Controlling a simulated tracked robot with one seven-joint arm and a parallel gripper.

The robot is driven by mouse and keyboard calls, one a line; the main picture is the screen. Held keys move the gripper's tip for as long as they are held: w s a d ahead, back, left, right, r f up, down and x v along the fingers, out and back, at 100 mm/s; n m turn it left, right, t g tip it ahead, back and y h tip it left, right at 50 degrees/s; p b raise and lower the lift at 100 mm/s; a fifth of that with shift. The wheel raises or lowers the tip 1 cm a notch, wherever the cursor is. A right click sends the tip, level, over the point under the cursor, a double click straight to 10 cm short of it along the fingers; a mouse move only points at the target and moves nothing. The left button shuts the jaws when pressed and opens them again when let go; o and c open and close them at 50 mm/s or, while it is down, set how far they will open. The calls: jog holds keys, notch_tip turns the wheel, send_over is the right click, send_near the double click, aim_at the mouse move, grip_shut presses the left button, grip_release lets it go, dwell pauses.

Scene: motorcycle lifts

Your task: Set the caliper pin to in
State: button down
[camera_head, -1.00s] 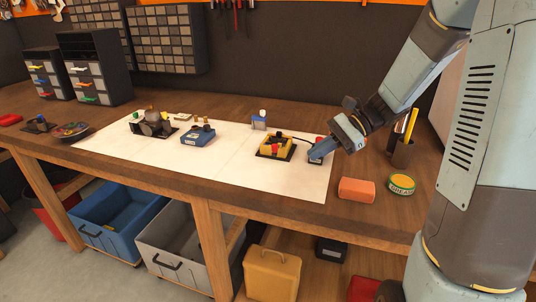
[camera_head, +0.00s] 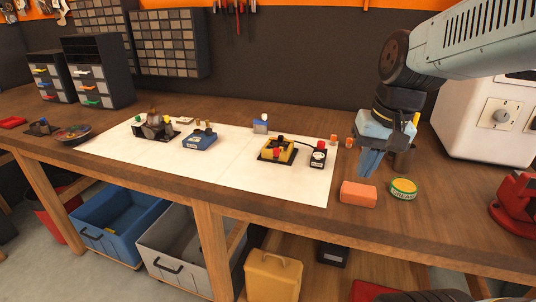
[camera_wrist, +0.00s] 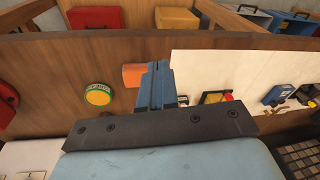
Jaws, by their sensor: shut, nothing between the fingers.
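A dark grey fixture (camera_head: 154,126) that looks like a caliper sits at the left of the white sheet (camera_head: 232,172). It has small yellow and green parts, and I cannot make out its pin or the pin's position. My gripper (camera_head: 368,170) points down right of the sheet, above the bench near the orange block (camera_head: 358,193). Its blue fingers (camera_wrist: 157,85) are together and empty. The gripper is well to the right of the fixture.
On the sheet stand a blue box (camera_head: 199,140), a yellow box (camera_head: 278,151) and a black switch box (camera_head: 319,156). A grease tin (camera_head: 403,189) is near my gripper. A white machine (camera_head: 480,125) and red vise (camera_head: 518,205) stand right.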

jog(key=n+h, duration=0.1)
jog(key=n, duration=0.1)
jog(key=n+t+h, duration=1.1)
jog(key=n+t, duration=0.2)
jog(key=n, duration=1.5)
send_near(274, 153)
jog(key=x, duration=0.7)
jog(key=shift+s+d, duration=0.1)
